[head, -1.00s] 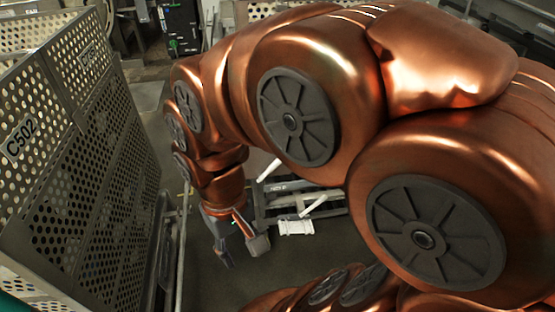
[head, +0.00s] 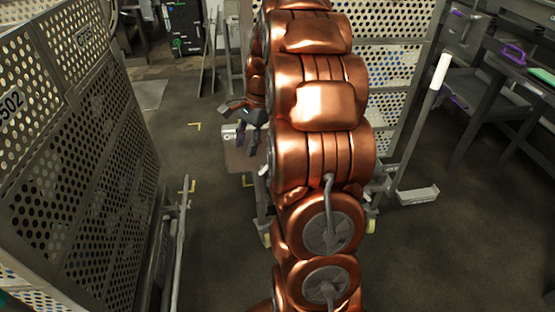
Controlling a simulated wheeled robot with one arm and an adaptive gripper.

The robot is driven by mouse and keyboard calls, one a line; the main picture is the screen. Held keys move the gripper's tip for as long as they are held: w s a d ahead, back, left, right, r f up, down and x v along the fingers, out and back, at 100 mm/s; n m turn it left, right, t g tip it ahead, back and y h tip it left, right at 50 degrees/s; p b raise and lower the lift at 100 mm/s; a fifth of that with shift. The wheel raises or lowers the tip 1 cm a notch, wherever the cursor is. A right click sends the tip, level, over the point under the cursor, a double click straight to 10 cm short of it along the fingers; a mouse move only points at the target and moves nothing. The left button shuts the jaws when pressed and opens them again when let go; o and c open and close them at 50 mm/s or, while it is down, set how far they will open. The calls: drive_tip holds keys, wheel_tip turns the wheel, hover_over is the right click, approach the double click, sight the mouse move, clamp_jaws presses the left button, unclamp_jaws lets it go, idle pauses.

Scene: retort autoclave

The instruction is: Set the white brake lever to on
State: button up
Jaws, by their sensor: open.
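A white-gripped lever (head: 440,71) stands right of centre, on a thin grey rod that slants down and left. A pale foot-like plate (head: 418,194) lies low near the rod's lower end. I cannot tell from this view whether this is the brake lever or which setting it is at. My gripper (head: 243,140) is left of my arm, with its dark fingers open, pointing down and empty. It is well apart from the white-gripped lever. My copper arm runs down the middle and hides part of the cart behind it.
A perforated basket wall (head: 75,150) fills the left, with a grey rail (head: 180,240) beside it. A perforated panel (head: 385,85) stands behind my arm. A dark table (head: 500,90) with purple handles is at the right. Floor (head: 450,255) at the lower right is clear.

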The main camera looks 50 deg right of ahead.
drive_tip(key=d+f+m, duration=0.2)
drive_tip(key=d+f, duration=0.1)
drive_tip(key=d, duration=0.2)
drive_tip(key=d+f+m+t+b, duration=0.1)
drive_tip(key=d+f+m, duration=0.1)
drive_tip(key=d, duration=0.4)
drive_tip(key=w+d+f+m+t+b, duration=0.1)
drive_tip(key=d+f+m, duration=0.2)
drive_tip(key=d, duration=0.3)
drive_tip(key=shift+d+f, duration=0.2)
drive_tip(key=shift+f, duration=0.3)
drive_tip(key=shift+x, duration=3.8)
drive_tip(key=shift+w, duration=0.1)
drive_tip(key=shift+c, duration=0.3)
clamp_jaws()
